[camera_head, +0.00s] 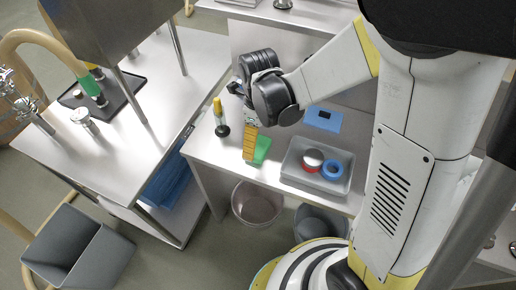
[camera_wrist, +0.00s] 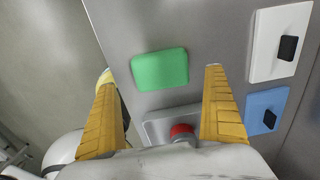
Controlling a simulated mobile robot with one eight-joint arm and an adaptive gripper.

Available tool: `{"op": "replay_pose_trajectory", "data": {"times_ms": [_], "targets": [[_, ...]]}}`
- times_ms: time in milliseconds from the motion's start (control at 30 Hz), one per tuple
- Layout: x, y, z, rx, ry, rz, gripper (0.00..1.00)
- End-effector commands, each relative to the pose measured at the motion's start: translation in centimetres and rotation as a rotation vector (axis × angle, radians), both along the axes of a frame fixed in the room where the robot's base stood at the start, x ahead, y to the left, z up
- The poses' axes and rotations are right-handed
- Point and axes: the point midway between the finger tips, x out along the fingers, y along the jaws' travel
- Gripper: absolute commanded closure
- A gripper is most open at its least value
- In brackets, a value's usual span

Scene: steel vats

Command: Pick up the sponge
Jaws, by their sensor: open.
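The sponge, seemingly the green block (camera_head: 262,150), lies on the steel table in the head view, partly hidden by my gripper's yellow fingers. In the wrist view the whole green sponge (camera_wrist: 160,69) shows flat on the table, beyond the fingertips and between their two lines. My gripper (camera_head: 249,156) points down above the table, at the sponge's left side in the head view. In the wrist view its fingers (camera_wrist: 160,80) are wide apart with nothing held between them. The exact height above the sponge cannot be told.
A grey tray (camera_head: 290,174) with a red-and-white round item and a blue ring (camera_head: 332,169) stands right of the sponge. A blue pad (camera_head: 316,121) with a black piece lies behind. Bins (camera_head: 256,207) stand below the table.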

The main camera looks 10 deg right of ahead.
Motion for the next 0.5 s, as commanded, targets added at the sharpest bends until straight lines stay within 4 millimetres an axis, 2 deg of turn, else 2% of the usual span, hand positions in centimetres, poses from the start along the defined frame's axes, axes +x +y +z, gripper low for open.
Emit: {"op": "replay_pose_trajectory", "data": {"times_ms": [100, 233, 467, 500], "targets": [[0.2, 0.0, -2.4, 0.000, 0.000, 0.000, 0.00], [0.2, 0.0, -4.2, 0.000, 0.000, 0.001, 0.00], [0.2, 0.0, -4.3, 0.000, 0.000, 0.001, 0.00], [0.2, 0.0, -4.3, 0.000, 0.000, 0.001, 0.06]]}}
